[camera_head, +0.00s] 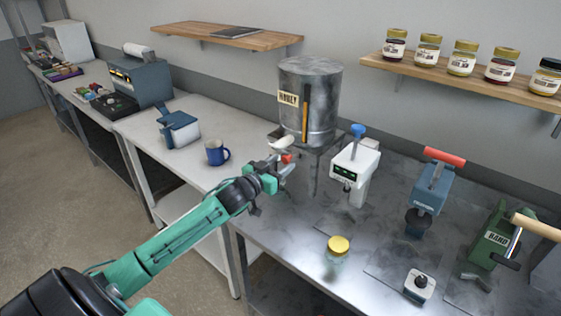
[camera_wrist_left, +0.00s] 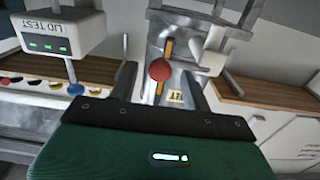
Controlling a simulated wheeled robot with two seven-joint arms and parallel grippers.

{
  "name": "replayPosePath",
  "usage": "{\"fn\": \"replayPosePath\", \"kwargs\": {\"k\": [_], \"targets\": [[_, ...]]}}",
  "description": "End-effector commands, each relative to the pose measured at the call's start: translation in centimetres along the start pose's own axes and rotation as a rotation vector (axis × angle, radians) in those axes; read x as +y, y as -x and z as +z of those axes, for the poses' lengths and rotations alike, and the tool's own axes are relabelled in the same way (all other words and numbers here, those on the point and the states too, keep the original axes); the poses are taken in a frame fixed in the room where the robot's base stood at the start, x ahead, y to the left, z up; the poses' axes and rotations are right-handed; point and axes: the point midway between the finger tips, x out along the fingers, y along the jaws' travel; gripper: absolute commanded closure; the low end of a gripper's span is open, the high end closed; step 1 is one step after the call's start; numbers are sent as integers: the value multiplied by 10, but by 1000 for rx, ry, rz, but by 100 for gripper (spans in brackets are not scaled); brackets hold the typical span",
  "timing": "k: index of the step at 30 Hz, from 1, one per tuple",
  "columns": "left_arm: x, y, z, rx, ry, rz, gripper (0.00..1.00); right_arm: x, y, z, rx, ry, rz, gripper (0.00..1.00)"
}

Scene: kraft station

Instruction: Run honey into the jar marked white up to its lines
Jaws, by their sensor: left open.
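The steel honey tank (camera_head: 325,95), with a HONEY label and a yellow level strip, stands at the back of the steel table. A red knob (camera_head: 287,158) shows at its front; in the left wrist view the red knob (camera_wrist_left: 160,70) appears between the fingers, with no contact visible. My left gripper (camera_head: 284,172) is open and empty close to the knob. A glass jar (camera_head: 335,262) with a yellow lid (camera_head: 339,245) stands upright on the table, nearer me and to the right; no white mark or lines can be made out. My right gripper is out of view.
A white lid tester (camera_head: 354,170), a blue press (camera_head: 430,187) and a green hand-crank machine (camera_head: 495,240) stand to the right. A small white device (camera_head: 419,286) sits in front. A blue mug (camera_head: 216,152) stands left. Several jars line the shelf (camera_head: 470,83).

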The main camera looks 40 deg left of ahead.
Motion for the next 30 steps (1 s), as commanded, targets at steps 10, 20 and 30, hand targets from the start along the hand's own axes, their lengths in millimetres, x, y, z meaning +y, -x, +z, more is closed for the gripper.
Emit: {"fn": "replayPosePath", "kwargs": {"k": [10, 20, 30], "targets": [[0, -6, 0, 0, -1, 0, 52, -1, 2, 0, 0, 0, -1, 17], [0, -5, 0, 0, -1, 0, 100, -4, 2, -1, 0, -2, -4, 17], [0, -5, -5, 0, 35, 0, 100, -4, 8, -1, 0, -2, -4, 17]]}}
